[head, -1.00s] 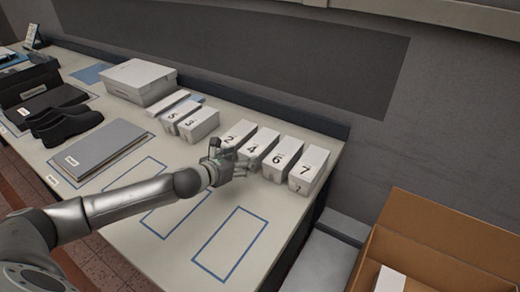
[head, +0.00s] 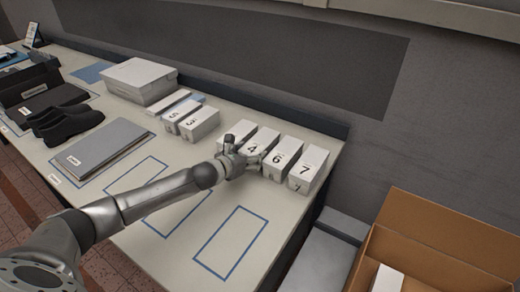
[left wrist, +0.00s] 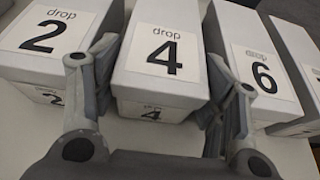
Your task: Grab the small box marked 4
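The white box marked 4 (head: 264,138) stands in a row of like boxes on the table, between the boxes marked 2 and 6. In the left wrist view box 4 (left wrist: 165,75) shows "drop 4" on its top and a 4 on its front face. My left gripper (head: 243,153) is at the near end of box 4. In the left wrist view its fingers (left wrist: 160,62) stand on either side of the box, one in each gap beside it. The fingers look open, close to the box sides; firm contact is not visible. My right gripper is out of view.
Box 2 (left wrist: 45,45) and box 6 (left wrist: 258,70) stand close to the fingers. Box 7 (head: 308,168) is at the row's right end. Boxes 5 and 3 (head: 199,122) stand to the left. An open cardboard box (head: 440,240) is at the right.

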